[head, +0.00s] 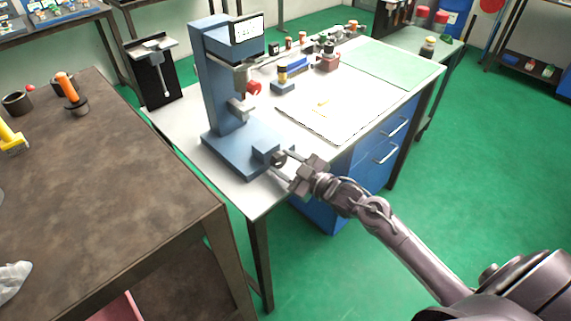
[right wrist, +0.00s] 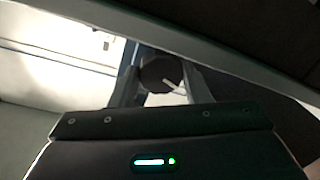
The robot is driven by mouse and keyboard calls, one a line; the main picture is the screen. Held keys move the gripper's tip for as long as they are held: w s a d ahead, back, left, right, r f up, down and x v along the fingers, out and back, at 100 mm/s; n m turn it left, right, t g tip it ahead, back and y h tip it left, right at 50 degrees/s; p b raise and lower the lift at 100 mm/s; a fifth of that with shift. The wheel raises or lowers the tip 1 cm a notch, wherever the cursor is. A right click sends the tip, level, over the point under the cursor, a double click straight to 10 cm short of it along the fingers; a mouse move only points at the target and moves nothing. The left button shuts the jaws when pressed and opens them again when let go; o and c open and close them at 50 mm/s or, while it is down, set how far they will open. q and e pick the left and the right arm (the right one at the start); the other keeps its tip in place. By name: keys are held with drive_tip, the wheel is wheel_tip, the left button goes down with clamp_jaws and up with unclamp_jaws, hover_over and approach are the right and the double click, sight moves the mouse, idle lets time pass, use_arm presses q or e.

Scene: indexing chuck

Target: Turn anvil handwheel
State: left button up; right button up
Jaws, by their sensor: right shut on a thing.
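A blue bench stand (head: 222,85) with a display on top stands on the white workbench. A small dark handwheel (head: 278,158) sits at the front right of its blue base. My right gripper (head: 282,162) reaches in from the right and is shut on the handwheel, with one finger on each side of it. In the right wrist view the round dark handwheel (right wrist: 158,76) with a pale mark shows between the two fingers. The wheel's far side is hidden. My left gripper is not in view.
A white board (head: 335,107) lies on the workbench (head: 255,197) to the right of the stand, with small blocks and parts behind it. A brown table (head: 110,170) stands at the left. Blue drawers (head: 385,150) sit under the workbench. Green floor is clear at the right.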

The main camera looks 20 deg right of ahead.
drive_tip(key=n+b, duration=0.1)
drive_tip(key=n, duration=0.4)
drive_tip(key=shift+a, duration=0.1)
drive_tip(key=n+h+b, duration=0.1)
drive_tip(key=n+b, duration=0.1)
drive_tip(key=n, duration=0.3)
drive_tip(key=n+b, duration=0.2)
drive_tip(key=n, duration=0.2)
drive_tip(key=shift+s+a+f+h, duration=0.1)
drive_tip(key=shift+f+h, duration=0.05)
drive_tip(key=shift+h, duration=0.25)
drive_tip(key=shift+n+t+b, duration=0.4)
drive_tip(key=shift+n+b, duration=1.45)
drive_tip(key=shift+n, duration=0.65)
drive_tip(key=o, duration=1)
drive_tip(key=shift+c, duration=0.2)
drive_tip(key=shift+s, duration=0.1)
